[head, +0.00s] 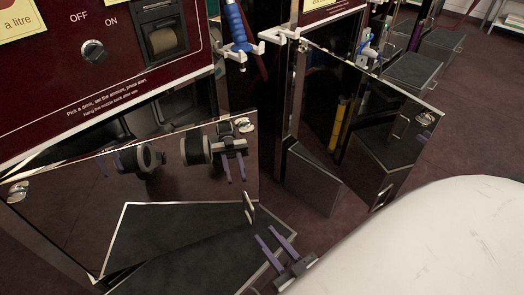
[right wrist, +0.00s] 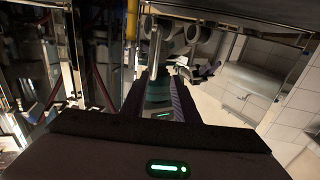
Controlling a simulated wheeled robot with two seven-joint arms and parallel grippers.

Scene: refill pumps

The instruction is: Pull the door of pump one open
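Pump one's door (head: 75,225) is the mirror-like panel under the maroon front at the left of the head view. Its top edge stands out from the cabinet, with a dark gap behind, so it looks partly open. Its small upright handle (head: 249,207) is at the right edge. My right gripper (head: 266,234) is open, its two purple fingers apart, just below and right of the handle. I see nothing between them. The right wrist view shows mostly shiny surfaces and reflections; contact cannot be told there. My left gripper shows at most as a reflection in the door.
Another mirror-like door (head: 345,110) stands out at the right. A grey-topped step (head: 190,262) lies in front of pump one. A white rounded surface (head: 430,240) fills the lower right. Nozzles (head: 237,30) hang above.

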